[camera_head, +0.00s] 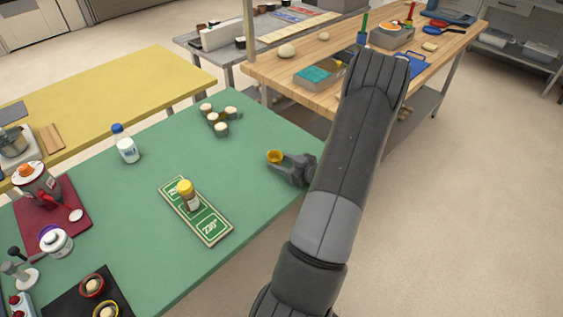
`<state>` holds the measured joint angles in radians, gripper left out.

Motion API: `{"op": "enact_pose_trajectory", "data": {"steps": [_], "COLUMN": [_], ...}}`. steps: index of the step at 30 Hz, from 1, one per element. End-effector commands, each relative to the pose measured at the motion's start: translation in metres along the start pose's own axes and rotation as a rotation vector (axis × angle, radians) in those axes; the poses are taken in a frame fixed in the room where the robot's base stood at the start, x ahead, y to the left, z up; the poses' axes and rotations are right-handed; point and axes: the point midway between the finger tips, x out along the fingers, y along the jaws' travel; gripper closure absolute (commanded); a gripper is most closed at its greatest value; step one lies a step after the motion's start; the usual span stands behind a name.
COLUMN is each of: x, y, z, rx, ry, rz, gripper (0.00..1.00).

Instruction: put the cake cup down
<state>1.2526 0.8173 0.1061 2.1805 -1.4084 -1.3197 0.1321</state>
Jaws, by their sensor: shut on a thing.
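The cake cup (274,156) looks like a small yellow-orange cup with a darker inside. My gripper (279,162) is shut on it, over or near the right edge of the green table (150,260). The cup looks upright. I cannot tell whether its base touches the table or hangs a little above it. The fingers are small and partly hidden by the cup and my wrist.
Several pale-topped brown pieces (221,129) stand behind and left of the cup. A green-and-white board (220,234) with a yellow-lidded jar (185,188) lies nearer the front. A milk bottle (125,145) stands further left. Bare green tabletop lies between them.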

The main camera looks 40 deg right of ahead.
Motion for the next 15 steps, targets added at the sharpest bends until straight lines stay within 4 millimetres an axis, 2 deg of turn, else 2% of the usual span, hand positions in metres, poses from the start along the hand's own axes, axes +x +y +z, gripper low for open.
{"op": "enact_pose_trajectory", "data": {"steps": [2, 3, 10, 15], "x": [0.0004, 0.0002, -0.0001, -0.0001], "y": [0.0, 0.0001, 0.0, 0.0], "z": [0.0028, 0.0021, 0.0022, 0.0022], "rx": [0.001, 0.0, 0.0, 0.0], "ry": [0.0, 0.0, -0.001, -0.001], "rz": [0.0, 0.0, 0.0, 0.0], "gripper": [0.78, 0.53, 0.34, 0.34]}}
